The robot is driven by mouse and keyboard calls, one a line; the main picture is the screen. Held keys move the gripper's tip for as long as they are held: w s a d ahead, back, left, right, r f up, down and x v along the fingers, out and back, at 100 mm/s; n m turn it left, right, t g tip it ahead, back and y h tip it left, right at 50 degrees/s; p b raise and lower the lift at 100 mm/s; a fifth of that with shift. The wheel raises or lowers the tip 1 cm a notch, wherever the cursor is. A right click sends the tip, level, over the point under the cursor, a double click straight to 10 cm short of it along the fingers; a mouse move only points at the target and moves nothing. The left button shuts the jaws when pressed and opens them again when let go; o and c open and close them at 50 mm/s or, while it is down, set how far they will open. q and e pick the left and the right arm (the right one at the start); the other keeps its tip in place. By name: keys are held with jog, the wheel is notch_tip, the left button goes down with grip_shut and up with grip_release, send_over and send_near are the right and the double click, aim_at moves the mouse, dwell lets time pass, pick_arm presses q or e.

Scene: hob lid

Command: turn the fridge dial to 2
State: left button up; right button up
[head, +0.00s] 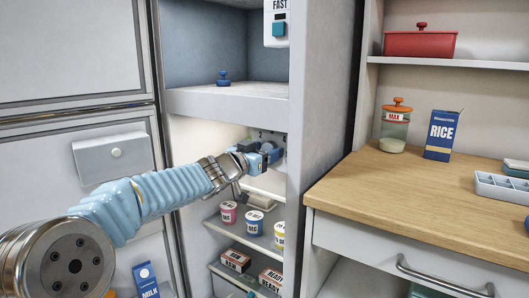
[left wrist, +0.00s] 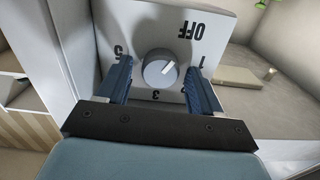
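The fridge dial (left wrist: 159,68) is a round grey knob on a white panel (left wrist: 148,30) inside the open fridge. The knob's white mark points up and right, between OFF and 1. My left gripper (left wrist: 162,84) is open, its blue fingers on either side of the knob with a gap to each. In the head view the left gripper (head: 264,158) reaches into the fridge and largely hides the dial. My right gripper is out of view.
Below are fridge shelves with several tubs (head: 255,222) and boxes (head: 236,259). A shelf (head: 230,102) with a blue knobbed object (head: 223,78) is above. The fridge side wall (head: 325,110) stands close right.

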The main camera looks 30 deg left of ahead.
pick_arm(q)
jog(key=c, duration=0.9)
jog(key=shift+m, duration=0.3)
jog(key=m, duration=0.4)
jog(key=shift+m, duration=0.3)
jog(key=m+b, duration=0.1)
jog(key=m, duration=0.3)
jog(key=shift+d+f+m, duration=0.1)
jog(key=shift+m, duration=0.2)
jog(key=shift+f+m+b, duration=0.1)
jog(key=shift+m+b, duration=1.15)
jog(key=shift+m, duration=3.75)
